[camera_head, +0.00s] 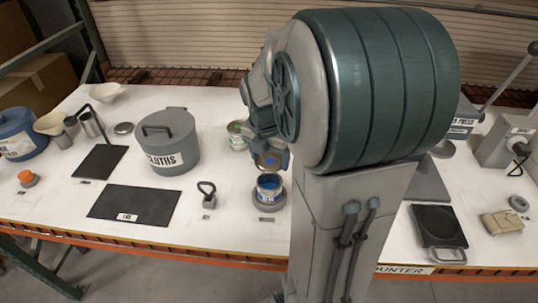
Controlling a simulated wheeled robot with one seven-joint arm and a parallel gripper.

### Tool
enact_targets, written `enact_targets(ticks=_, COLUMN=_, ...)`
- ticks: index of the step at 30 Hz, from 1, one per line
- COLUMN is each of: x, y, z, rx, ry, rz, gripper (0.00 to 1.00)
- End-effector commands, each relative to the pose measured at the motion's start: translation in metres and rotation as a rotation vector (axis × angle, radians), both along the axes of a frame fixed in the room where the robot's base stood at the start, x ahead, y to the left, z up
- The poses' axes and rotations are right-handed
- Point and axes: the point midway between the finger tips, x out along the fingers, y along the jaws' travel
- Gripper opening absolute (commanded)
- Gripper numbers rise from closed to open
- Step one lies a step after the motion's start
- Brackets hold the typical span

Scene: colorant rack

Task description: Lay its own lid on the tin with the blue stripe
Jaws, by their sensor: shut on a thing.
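An open tin (269,188) with blue inside and a blue stripe on its wall stands upright on a round grey base, in the middle of the counter. My gripper (268,156) is just above this tin and appears shut on a small lid. The lid is mostly hidden by the gripper and small in the view, so its tilt and marking cannot be told. The lid seems apart from the tin's rim.
A grey cloths bin (170,147) stands left of the tins. A small grey weight with a loop handle (208,195) and a black mat (135,204) lie nearer the front. My arm hides the counter's right middle. A black tray (439,226) lies farther right.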

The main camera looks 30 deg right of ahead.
Motion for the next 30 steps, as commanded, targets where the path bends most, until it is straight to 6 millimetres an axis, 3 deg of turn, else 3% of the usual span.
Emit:
enact_targets(ticks=15, x=0.000, y=0.000, z=-0.048, rx=0.000, ry=0.001, rz=-0.001, gripper=0.49)
enact_targets(ticks=30, x=0.000, y=0.000, z=-0.051, rx=0.000, ry=0.000, rz=0.000, gripper=0.49)
